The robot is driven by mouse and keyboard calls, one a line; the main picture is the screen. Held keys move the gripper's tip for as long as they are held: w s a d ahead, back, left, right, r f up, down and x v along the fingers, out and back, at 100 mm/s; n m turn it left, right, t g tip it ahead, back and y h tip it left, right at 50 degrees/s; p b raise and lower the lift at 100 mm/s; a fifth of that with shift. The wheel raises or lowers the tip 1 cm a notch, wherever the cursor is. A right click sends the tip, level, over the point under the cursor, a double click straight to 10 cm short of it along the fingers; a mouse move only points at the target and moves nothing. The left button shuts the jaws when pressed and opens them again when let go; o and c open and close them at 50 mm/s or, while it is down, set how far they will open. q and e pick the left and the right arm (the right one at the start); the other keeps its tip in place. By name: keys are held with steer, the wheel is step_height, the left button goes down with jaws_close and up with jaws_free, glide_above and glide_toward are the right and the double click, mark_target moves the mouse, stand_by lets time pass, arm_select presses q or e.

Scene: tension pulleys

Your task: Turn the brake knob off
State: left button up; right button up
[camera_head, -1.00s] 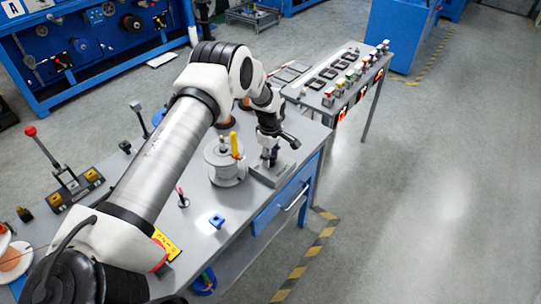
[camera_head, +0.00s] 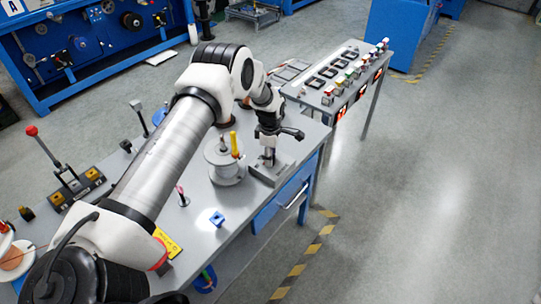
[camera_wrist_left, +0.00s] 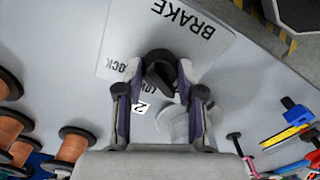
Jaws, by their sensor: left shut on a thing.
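The black brake knob (camera_wrist_left: 160,74) sits on a light grey plate marked "BRAKE" (camera_wrist_left: 222,52) in the left wrist view. My left gripper (camera_wrist_left: 161,66) is shut on the knob, with one finger on each side of it. In the head view, my left gripper (camera_head: 269,158) points down at the grey brake box (camera_head: 262,176) near the table's right edge. The gripper hides most of the knob there. Part of the plate's lettering is covered by the fingers. My right gripper is not in view.
A wire spool (camera_head: 224,162) and a yellow-handled tool (camera_head: 235,143) stand just left of the brake box. A blue part (camera_head: 217,219) lies nearer. Copper spools (camera_wrist_left: 14,127) show in the wrist view. A panel with buttons (camera_head: 340,75) stands beyond.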

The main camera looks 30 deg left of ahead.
arm_select(q)
steer(key=shift+s+f, duration=0.25)
steer(key=shift+f, duration=0.05)
steer(key=o, duration=1.1)
steer(key=shift+o, duration=0.2)
steer(key=shift+w, duration=0.2)
steer(key=shift+r, duration=0.1)
step_height(320, 180, up, 12)
